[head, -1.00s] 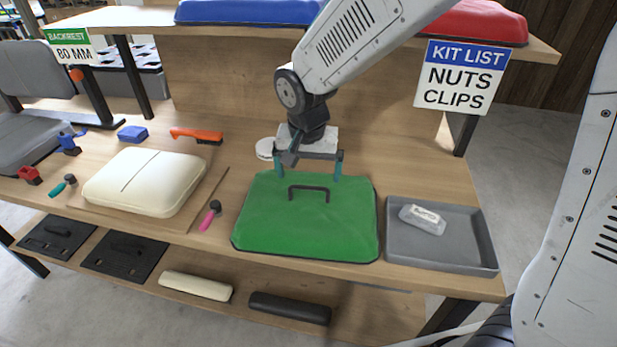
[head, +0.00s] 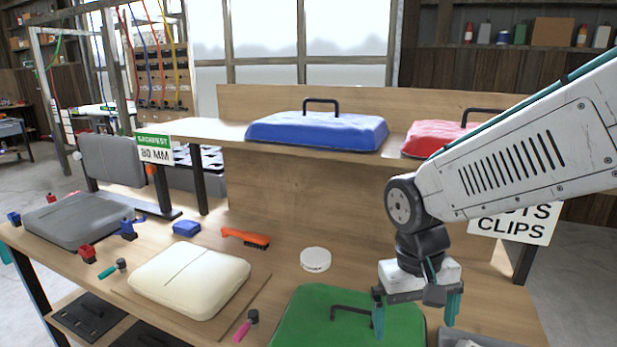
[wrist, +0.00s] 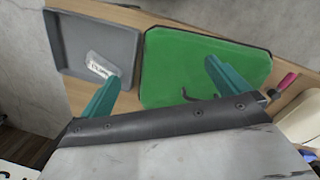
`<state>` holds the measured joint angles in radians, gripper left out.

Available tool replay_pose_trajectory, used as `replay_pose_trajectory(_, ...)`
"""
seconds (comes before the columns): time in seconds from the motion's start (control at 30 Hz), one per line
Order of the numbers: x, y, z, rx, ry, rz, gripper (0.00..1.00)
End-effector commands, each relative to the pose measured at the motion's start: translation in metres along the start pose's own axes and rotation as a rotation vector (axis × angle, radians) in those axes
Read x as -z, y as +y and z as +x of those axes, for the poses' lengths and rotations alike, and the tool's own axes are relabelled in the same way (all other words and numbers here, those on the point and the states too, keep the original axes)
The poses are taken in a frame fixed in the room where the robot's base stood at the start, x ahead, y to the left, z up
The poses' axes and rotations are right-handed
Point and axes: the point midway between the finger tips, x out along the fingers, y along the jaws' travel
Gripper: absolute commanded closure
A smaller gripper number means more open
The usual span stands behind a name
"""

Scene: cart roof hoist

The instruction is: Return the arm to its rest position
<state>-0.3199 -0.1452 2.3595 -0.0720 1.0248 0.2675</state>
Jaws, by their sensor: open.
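My gripper (head: 415,310) is open and empty, with its two teal fingers spread and pointing down. In the head view it hangs over the right side of the green lid (head: 300,318), which lies on the bench with its dark handle up. In the wrist view the fingers of my gripper (wrist: 160,88) show apart with nothing between them. The green lid (wrist: 190,60) lies beyond them, and one finger overlaps it in the picture. Whether a finger touches the lid cannot be told, but no finger is around the handle.
A grey tray (wrist: 122,38) with a pale packet (wrist: 98,66) lies beside the green lid. A blue lid (head: 315,131) and red lid (head: 430,137) sit on the raised shelf. A cream cushion (head: 190,280), orange brush (head: 246,238) and white round tin (head: 315,260) lie on the bench.

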Motion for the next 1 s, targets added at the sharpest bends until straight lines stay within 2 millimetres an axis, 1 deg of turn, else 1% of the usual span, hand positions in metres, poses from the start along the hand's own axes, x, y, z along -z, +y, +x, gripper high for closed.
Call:
replay_pose_trajectory(0.03, -0.017, 0.012, -0.009, 0.01, 0.004, -0.009, 0.0)
replay_pose_trajectory(0.2, -0.075, 0.045, -0.031, 0.045, 0.016, -0.042, 0.0)
replay_pose_trajectory(0.3, -0.105, 0.059, -0.039, 0.064, 0.044, -0.032, 0.0)
replay_pose_trajectory(0.4, -0.127, 0.069, -0.044, 0.075, 0.086, 0.002, 0.0)
replay_pose_trajectory(0.5, -0.138, 0.076, -0.05, 0.079, 0.135, 0.048, 0.0)
replay_pose_trajectory(0.6, -0.143, 0.082, -0.056, 0.078, 0.175, 0.079, 0.0)
replay_pose_trajectory(0.73, -0.144, 0.085, -0.059, 0.077, 0.193, 0.1, 0.0)
replay_pose_trajectory(1.0, -0.144, 0.085, -0.059, 0.077, 0.191, 0.1, 0.0)
